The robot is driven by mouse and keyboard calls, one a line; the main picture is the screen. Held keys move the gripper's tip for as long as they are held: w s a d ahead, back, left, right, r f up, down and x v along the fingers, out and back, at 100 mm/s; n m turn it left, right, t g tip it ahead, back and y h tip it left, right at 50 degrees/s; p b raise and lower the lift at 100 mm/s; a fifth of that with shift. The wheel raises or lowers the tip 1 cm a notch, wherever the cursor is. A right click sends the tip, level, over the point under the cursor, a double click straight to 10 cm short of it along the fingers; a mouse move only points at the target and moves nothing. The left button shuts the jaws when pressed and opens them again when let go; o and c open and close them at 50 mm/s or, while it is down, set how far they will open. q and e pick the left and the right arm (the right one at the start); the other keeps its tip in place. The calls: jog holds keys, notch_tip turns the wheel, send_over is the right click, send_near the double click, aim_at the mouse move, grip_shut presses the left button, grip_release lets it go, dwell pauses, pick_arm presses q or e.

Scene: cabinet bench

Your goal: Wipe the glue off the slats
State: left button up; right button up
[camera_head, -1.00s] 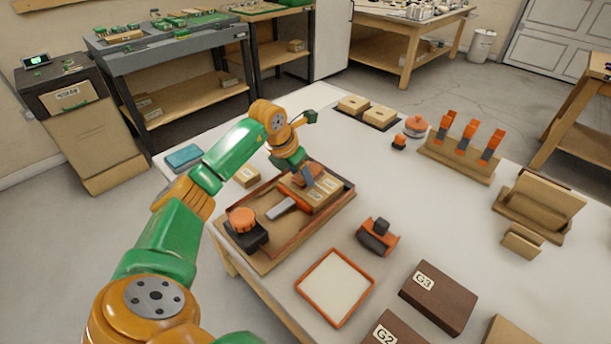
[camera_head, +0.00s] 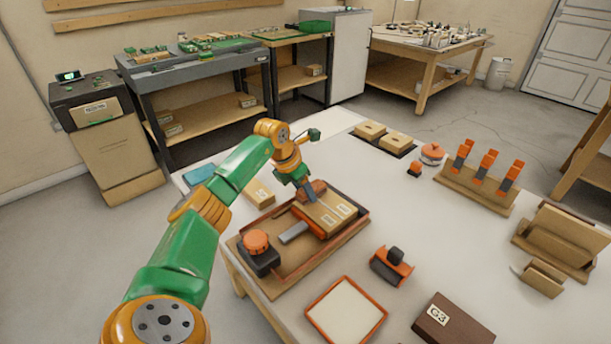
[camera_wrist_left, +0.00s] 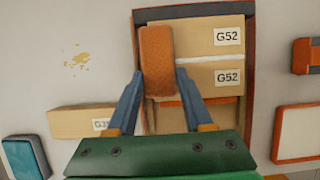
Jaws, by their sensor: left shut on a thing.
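Two wooden slats with G52 labels (camera_wrist_left: 210,38) lie side by side in a rimmed wooden tray (camera_head: 275,283); they also show in the head view (camera_head: 326,217). A pale line of glue (camera_wrist_left: 210,58) runs along the seam between them. My left gripper (camera_wrist_left: 152,82) is shut on an orange-brown block-shaped pad (camera_wrist_left: 157,55). The pad is over the left end of the slats in the wrist view and hides that end of the seam. I cannot tell whether it touches them. My left gripper (camera_head: 308,192) is above the tray in the head view. My right gripper is not in view.
In the tray are a dark block with an orange knob (camera_head: 257,243) and a grey bar (camera_head: 293,233). An orange-rimmed pale tray (camera_head: 346,311), an orange-and-black tool (camera_head: 391,266) and a G3 block (camera_head: 450,322) stand nearby. A yellowish stain (camera_wrist_left: 78,60) marks the table.

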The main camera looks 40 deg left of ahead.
aim_at(336, 219)
pick_arm(q)
jog(key=shift+d, duration=0.1)
jog(key=shift+s+d+p, duration=0.1)
jog(key=shift+d+p, duration=0.25)
jog(key=shift+d, duration=0.25)
jog(key=shift+s+d+p, duration=0.15)
jog(key=shift+d+p, duration=0.2)
jog(key=shift+d, duration=1.1)
jog(key=shift+s+d+p, duration=0.1)
jog(key=shift+d+p, duration=0.65)
jog(key=shift+d, duration=1.05)
jog(key=shift+s+d, duration=0.1)
jog(key=shift+d, duration=1.25)
jog(key=shift+a, duration=0.15)
